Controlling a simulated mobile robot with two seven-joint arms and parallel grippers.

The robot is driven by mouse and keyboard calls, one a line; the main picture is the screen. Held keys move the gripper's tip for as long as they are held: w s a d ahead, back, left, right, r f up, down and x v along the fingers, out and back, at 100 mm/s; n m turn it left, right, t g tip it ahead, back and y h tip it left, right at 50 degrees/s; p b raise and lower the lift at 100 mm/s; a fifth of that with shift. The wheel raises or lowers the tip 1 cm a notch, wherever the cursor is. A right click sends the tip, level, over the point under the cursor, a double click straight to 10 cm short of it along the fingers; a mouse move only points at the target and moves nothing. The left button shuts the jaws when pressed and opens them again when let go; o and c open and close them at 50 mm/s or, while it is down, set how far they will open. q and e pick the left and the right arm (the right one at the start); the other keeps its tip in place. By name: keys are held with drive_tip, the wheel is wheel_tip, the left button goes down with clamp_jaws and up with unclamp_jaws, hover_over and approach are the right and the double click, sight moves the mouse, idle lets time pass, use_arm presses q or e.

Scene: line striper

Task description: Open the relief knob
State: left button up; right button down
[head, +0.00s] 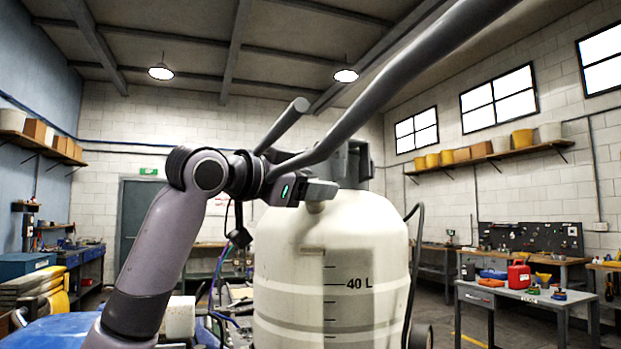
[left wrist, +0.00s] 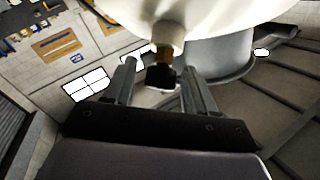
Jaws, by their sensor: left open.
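The relief knob (left wrist: 161,77) is a small black knob on a brass stem (left wrist: 165,56), which comes out of a white boss on the tank. The white tank (head: 330,255) stands in the middle of the head view, with a "40 L" mark on its side. My left gripper (head: 322,190) is at the tank's upper shoulder, and hides the knob in the head view. In the left wrist view my left gripper (left wrist: 159,62) is open, with one finger on each side of the knob and a visible gap on both sides. My right gripper is not in view.
Thick grey handle bars (head: 400,75) slant across above my left arm. A dark grey cap (head: 352,163) tops the tank, and a black hose (head: 416,270) hangs at its right. A workbench (head: 530,295) with a red can (head: 518,275) stands farther right.

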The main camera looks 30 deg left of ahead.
use_arm(q)
drive_tip(key=c, duration=1)
drive_tip(key=shift+m+g+h, duration=0.6)
drive_tip(key=shift+m, duration=0.3)
drive_tip(key=o, duration=1)
drive_tip(key=shift+s+a+b, duration=0.15)
drive_tip(key=shift+s+b, duration=0.15)
drive_tip(key=shift+s, duration=0.2)
drive_tip(key=b+v, duration=0.1)
drive_tip(key=v, duration=0.5)
drive_tip(key=shift+b, duration=0.3)
